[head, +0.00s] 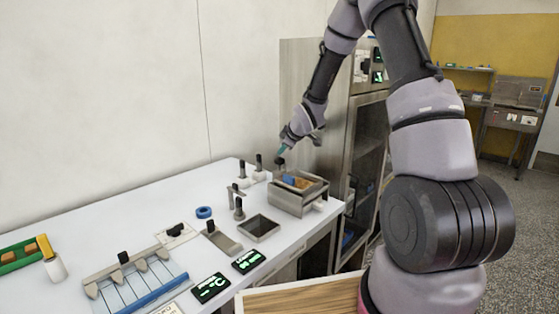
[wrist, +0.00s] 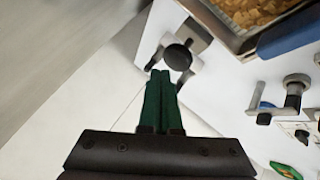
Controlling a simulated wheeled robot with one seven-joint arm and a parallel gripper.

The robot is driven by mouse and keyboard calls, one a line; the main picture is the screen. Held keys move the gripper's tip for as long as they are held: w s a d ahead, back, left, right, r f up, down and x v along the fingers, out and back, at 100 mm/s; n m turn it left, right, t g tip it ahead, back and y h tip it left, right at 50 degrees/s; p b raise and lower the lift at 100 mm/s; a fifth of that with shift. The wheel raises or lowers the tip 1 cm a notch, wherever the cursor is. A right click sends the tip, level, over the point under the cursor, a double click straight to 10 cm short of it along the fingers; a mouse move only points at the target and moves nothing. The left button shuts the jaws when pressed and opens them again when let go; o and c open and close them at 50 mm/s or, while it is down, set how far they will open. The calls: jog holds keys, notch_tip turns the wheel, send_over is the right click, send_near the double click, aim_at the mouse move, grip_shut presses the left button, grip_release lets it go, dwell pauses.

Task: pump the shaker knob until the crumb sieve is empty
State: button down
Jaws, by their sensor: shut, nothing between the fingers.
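My gripper (head: 281,150) is shut and empty, with its green fingers together; they also show in the wrist view (wrist: 160,76). A round black knob (wrist: 178,57) on a pale bracket lies just beyond the fingertips in the wrist view. In the head view a black knob (head: 280,161) is just below the fingertips, beside the sieve. I cannot tell whether the fingers touch it. The metal crumb sieve (head: 312,189) stands at the far end of the counter. Brown crumbs (wrist: 258,10) lie in it, at the top right of the wrist view.
Two black-topped posts (head: 259,162) stand left of the sieve. A blue bar (wrist: 290,33) runs along the sieve's edge. A grey lever (wrist: 291,97), a square opening (head: 259,228) and a blue ring (head: 204,212) are nearby. A steel cabinet (head: 368,150) stands behind the counter.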

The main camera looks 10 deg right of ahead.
aim_at(281, 159)
jog(key=shift+f, duration=0.35)
jog(key=shift+f, duration=1.3)
dwell(1.3)
jog(key=shift+r, duration=1.7)
jog(key=shift+r, duration=2.55)
